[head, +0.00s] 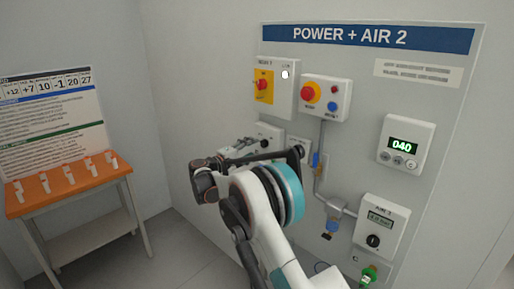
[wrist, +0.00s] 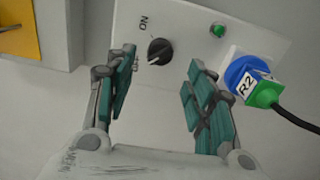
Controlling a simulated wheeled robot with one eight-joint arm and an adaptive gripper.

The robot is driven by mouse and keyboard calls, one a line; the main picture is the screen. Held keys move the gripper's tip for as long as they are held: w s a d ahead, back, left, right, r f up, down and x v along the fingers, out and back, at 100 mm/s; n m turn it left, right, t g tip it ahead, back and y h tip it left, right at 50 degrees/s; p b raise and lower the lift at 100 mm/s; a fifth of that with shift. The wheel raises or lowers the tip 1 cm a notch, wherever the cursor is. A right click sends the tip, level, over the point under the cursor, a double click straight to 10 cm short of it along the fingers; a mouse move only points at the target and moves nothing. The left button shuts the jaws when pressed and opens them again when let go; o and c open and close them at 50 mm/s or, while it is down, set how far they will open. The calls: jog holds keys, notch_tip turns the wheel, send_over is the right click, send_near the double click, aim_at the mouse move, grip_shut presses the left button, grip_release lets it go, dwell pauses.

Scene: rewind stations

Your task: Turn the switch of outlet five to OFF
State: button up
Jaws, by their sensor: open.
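In the wrist view a pale outlet box bears a black rotary switch (wrist: 159,51), with ON lettered above left and a partly hidden label, seemingly OFF, below left. A pale mark on the knob points down-left, towards that lower label. My gripper (wrist: 159,65) is open, its teal-padded fingers on either side of the switch in the picture; I cannot tell whether they touch it. In the head view my gripper (head: 248,147) is at the wall among outlet boxes (head: 268,133), partly hidden by my arm. No outlet number is readable.
A green lamp or button (wrist: 217,30) and a blue plug (wrist: 247,78) with a green R2 end and black cable sit right of the switch. An orange table (head: 70,186) stands left.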

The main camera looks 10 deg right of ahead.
jog(key=v, duration=0.7)
jog(key=shift+d, duration=0.15)
jog(key=s+d+r+m+g+y, duration=0.1)
jog(key=s+d+r+g+y, duration=0.1)
jog(key=s+d+r+y, duration=0.65)
jog(key=s+d+r+m+g+h, duration=0.15)
jog(key=s+d, duration=0.35)
jog(key=s, duration=0.8)
jog(key=s+a+f+m+y, duration=0.1)
jog(key=s+f+y, duration=0.1)
jog(key=s, duration=0.8)
jog(key=s+a+f+m+y, duration=0.1)
jog(key=s+f+m+y, duration=0.1)
jog(key=s, duration=0.9)
jog(key=s+a+f+m+y, duration=0.1)
jog(key=s+f, duration=0.4)
jog(key=s, duration=0.6)
jog(key=m+y, duration=0.1)
jog(key=y, duration=0.1)
jog(key=shift+a+y, duration=0.25)
jog(key=shift+y, duration=0.05)
